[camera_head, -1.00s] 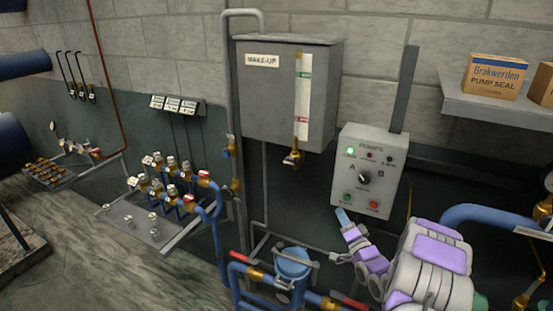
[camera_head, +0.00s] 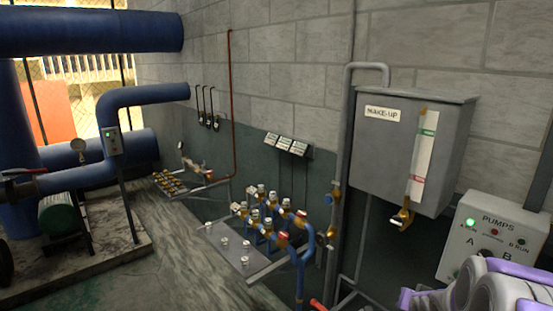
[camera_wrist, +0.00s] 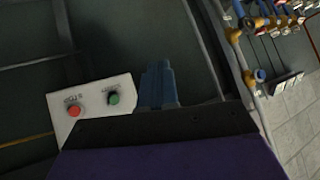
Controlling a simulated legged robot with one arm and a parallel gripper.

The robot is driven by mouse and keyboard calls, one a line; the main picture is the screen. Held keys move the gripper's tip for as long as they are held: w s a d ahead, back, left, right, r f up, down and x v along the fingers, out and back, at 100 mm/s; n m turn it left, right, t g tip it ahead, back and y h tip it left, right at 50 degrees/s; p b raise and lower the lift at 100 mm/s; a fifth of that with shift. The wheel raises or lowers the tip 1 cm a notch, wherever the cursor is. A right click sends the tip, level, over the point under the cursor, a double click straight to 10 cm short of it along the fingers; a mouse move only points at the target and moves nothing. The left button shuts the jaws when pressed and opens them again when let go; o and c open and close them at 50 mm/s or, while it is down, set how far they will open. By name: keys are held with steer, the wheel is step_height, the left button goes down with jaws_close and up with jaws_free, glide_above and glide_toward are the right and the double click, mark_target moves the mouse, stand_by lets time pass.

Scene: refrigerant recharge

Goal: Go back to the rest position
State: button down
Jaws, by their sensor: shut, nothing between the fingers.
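My gripper (camera_wrist: 158,85) shows in the wrist view as blue fingers close together, shut and empty. Part of my purple and white arm shows at the bottom right of the head view; the fingers are out of that picture. The grey pump control box (camera_head: 492,240), labelled PUMPS, is at the right of the head view with a green light lit and its lower part hidden. In the wrist view the box (camera_wrist: 92,107) shows a red and a green button, left of the fingers. I cannot tell the gap between fingers and box.
A grey MAKE-UP tank (camera_head: 405,150) hangs on the wall with a brass tap below it. A valve manifold (camera_head: 265,215) stands left of it on a grey shelf. Large blue pipes (camera_head: 90,33) and a green motor (camera_head: 55,218) are at the left. The floor (camera_head: 165,265) between is clear.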

steer(key=s+a+r+n+g+y, duration=0.1)
steer(key=s+a+r+n+g, duration=0.1)
steer(key=s+a, duration=0.5)
steer(key=s+a+r+n+g, duration=0.1)
steer(key=s+a+g, duration=0.4)
steer(key=s, duration=1.2)
steer(key=s+a+r+n+g+y, duration=0.1)
steer(key=s+a+r+n+g, duration=0.1)
steer(key=s+a, duration=0.7)
steer(key=s+n+g, duration=0.1)
steer(key=s, duration=0.3)
steer(key=shift+a+r+g+y, duration=0.3)
steer(key=shift+g, duration=0.1)
steer(key=shift+d, duration=0.15)
